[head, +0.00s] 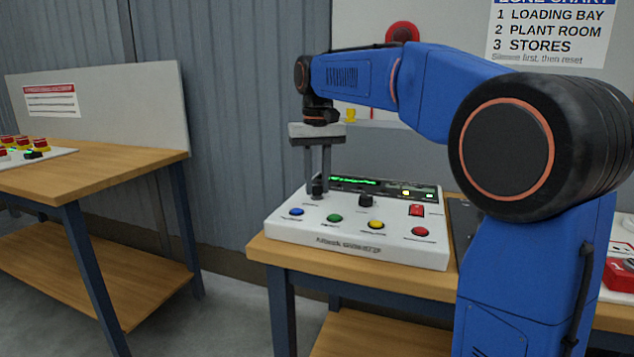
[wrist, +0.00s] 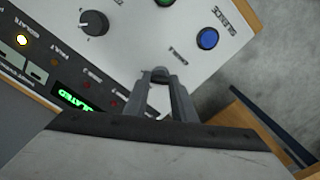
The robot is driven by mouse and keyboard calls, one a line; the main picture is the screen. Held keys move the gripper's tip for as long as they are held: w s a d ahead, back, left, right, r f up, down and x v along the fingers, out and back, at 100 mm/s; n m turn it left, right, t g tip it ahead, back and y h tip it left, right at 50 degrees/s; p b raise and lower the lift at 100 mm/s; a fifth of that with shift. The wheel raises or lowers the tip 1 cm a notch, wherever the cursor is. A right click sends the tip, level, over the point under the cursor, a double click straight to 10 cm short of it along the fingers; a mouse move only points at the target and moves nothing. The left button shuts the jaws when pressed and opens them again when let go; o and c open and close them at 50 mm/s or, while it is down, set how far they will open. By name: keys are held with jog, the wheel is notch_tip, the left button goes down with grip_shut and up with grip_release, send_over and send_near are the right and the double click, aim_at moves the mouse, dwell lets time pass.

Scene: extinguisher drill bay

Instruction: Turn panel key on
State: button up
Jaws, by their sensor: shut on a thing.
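The white control panel (head: 290,231) sits on the wooden bench, with a dark display strip along its back edge. My gripper (head: 317,183) points down over the panel's back left part. Its fingers are shut on the small dark panel key (head: 318,190), which is mostly hidden between the fingertips. In the wrist view the fingertips (wrist: 161,78) close around the key beside a printed label, with the blue button (wrist: 207,38) close by. Which way the key is turned cannot be told. The display (head: 352,182) shows lit green text.
A black knob (head: 366,200) stands right of the key, with a red switch (head: 416,210) farther right. Green (head: 334,218), yellow (head: 376,225) and red (head: 419,231) buttons line the front. Another bench (head: 120,160) stands at left, across a floor gap.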

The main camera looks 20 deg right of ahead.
jog(key=shift+m, duration=0.4)
jog(key=o, duration=1.1)
jog(key=shift+c, duration=0.2)
notch_tip(320, 180, up, 17)
jog(key=shift+r, duration=0.2)
